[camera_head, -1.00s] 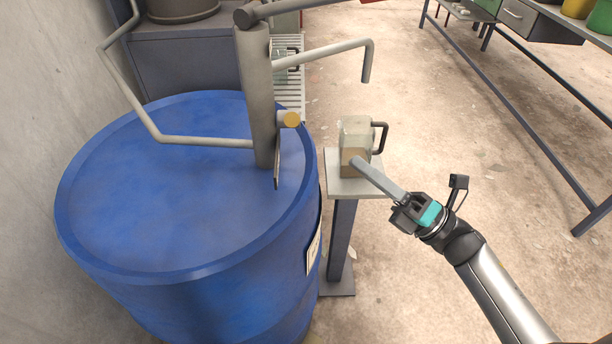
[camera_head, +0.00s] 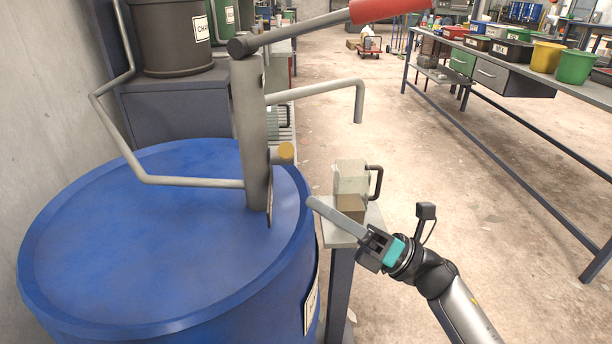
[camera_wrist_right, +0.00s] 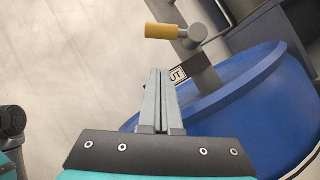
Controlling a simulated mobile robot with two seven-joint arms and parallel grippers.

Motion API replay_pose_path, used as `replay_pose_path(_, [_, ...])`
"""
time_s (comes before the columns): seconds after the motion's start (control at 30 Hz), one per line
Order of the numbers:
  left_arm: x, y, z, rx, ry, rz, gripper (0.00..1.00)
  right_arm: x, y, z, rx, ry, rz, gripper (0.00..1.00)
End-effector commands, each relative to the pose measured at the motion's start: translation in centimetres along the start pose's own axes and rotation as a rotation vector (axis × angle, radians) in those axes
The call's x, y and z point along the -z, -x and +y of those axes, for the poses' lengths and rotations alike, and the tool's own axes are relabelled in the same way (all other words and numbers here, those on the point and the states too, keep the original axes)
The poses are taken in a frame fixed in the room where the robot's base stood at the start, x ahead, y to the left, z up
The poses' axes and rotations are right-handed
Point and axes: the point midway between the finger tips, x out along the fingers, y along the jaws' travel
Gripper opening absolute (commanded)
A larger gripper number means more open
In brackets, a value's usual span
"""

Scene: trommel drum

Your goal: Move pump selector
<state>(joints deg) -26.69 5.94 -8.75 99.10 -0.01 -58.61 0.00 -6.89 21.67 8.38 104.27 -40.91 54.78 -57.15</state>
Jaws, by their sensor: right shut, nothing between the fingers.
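The pump (camera_head: 248,115) is a grey upright column on the blue drum (camera_head: 110,220). A short yellow-tipped lever (camera_head: 286,152), which looks like the selector, sticks out from its right side. In the right wrist view the yellow tip (camera_wrist_right: 162,31) shows beyond the fingertips, beside a grey round end. A label reading "UT", partly covered, is below it. My right gripper (camera_head: 312,203) is shut and empty, its long fingers pointing left. In the head view its tips appear near the drum's right rim, below and right of the yellow tip. It also shows in the wrist view (camera_wrist_right: 160,75).
A clear jug (camera_head: 351,176) with a dark handle stands on a small stand (camera_head: 338,236) just behind my right fingers. A bent spout (camera_head: 340,84) reaches right from the pump. A red-gripped handle (camera_head: 388,9) slants above. A long table (camera_head: 480,70) stands right.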

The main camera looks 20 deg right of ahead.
Motion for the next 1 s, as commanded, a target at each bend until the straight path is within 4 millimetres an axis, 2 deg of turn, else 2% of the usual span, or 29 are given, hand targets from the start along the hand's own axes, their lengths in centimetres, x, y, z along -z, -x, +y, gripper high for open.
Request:
replay_pose_path(0.1, [0.0,0.0,0.0,0.000,0.000,0.000,1.00,0.0,-2.5,0.1,-0.004,0.002,-0.001,0.00])
replay_pose_path(0.33, [0.1,0.1,0.0,0.000,0.000,0.002,1.00,-2.3,-4.4,0.0,-0.001,0.001,0.000,0.00])
replay_pose_path(1.0, [0.5,0.4,0.0,0.000,0.000,0.015,1.00,-2.7,-5.0,0.0,0.004,-0.005,0.000,0.00])
